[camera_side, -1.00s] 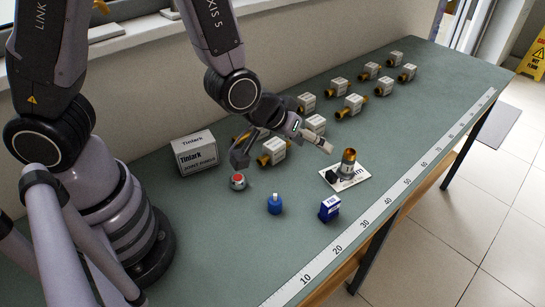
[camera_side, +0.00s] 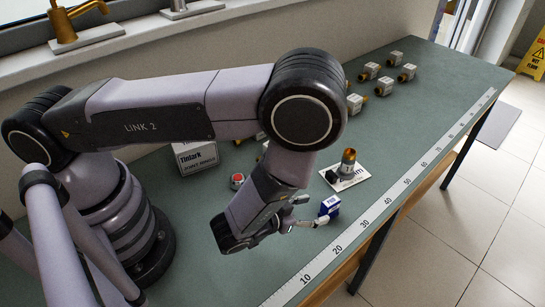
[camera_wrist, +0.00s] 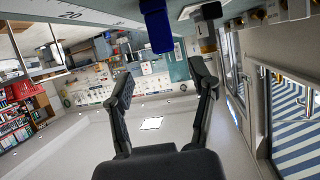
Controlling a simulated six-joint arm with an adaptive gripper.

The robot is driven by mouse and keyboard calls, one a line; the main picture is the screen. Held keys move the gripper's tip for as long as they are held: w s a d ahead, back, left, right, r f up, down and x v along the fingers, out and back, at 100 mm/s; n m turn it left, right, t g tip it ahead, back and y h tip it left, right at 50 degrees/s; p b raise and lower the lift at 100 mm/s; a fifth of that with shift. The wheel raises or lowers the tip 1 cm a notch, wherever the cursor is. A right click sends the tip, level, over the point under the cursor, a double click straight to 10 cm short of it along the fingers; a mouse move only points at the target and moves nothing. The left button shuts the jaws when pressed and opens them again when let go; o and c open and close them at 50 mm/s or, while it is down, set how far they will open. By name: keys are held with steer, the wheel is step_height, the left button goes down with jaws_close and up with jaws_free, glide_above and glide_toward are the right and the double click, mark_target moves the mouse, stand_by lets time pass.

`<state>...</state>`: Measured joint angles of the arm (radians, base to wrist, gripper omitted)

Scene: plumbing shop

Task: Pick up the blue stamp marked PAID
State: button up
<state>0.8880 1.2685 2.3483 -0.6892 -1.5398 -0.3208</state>
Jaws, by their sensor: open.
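A small blue block with a pale marked face, which I take as the PAID stamp (camera_side: 329,207), stands upright on the green bench near the ruler strip; its lettering is too small to read. It also shows as a dark blue upright shape in the wrist view (camera_wrist: 157,28), at the top between the lines of my fingers. My gripper (camera_side: 312,211) is held low and roughly level, open and empty, its fingertips pointing at the blue block from the left. In the wrist view my gripper's fingers (camera_wrist: 160,75) are apart; contact with the block cannot be told.
A brass-topped fitting (camera_side: 348,163) stands on a white card (camera_side: 359,176) behind the block, with a small black object (camera_side: 331,177) beside it. The ruler strip (camera_side: 375,210) runs along the front edge.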

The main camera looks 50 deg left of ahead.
mark_target(326, 204)
steer(key=x, duration=0.7)
steer(key=shift+w+a+f, duration=0.1)
steer(key=shift+w+a, duration=0.15)
steer(key=shift+w, duration=0.05)
jaws_close()
